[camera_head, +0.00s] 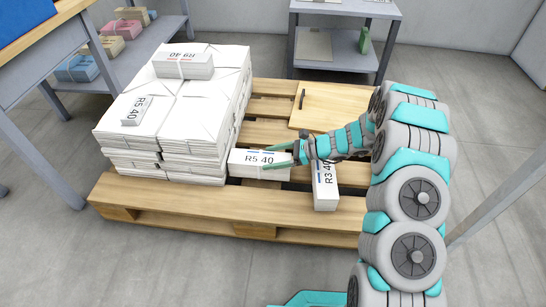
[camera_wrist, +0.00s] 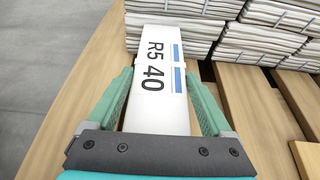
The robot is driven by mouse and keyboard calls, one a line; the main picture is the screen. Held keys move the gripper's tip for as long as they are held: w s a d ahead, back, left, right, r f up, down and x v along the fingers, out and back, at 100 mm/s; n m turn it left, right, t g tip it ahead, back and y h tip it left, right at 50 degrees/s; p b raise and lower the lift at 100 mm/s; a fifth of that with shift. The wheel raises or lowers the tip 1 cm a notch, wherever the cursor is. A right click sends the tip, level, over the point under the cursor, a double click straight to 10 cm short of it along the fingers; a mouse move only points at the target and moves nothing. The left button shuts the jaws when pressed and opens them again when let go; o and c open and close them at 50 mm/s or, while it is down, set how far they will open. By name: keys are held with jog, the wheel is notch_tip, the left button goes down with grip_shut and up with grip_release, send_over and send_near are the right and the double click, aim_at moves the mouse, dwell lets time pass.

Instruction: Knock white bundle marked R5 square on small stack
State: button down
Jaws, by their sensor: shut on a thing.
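A white bundle marked R5 40 (camera_head: 256,163) is at the right side of the large white stack (camera_head: 196,118), low over the pallet. My gripper (camera_head: 272,158) is shut on it, with green fingers along its two long sides. In the wrist view the bundle (camera_wrist: 157,100) lies between the fingers (camera_wrist: 160,84), its far end close to the stack; contact cannot be told. Another small bundle marked R5 40 (camera_head: 136,110) lies on the large stack's front left.
A white bundle marked R3 40 (camera_head: 325,186) lies on the wooden pallet (camera_head: 200,203), right of my gripper. A board with a dark handle (camera_head: 331,105) lies on the pallet's back right. A grey shelf (camera_head: 345,35) stands behind. A shelf with coloured bundles (camera_head: 78,68) is at left.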

jog(key=shift+d+r, duration=0.1)
jog(key=shift+r, duration=0.05)
jog(key=shift+d+p, duration=0.75)
jog(key=shift+d, duration=0.8)
jog(key=shift+r+p, duration=1.6)
jog(key=shift+r, duration=1.3)
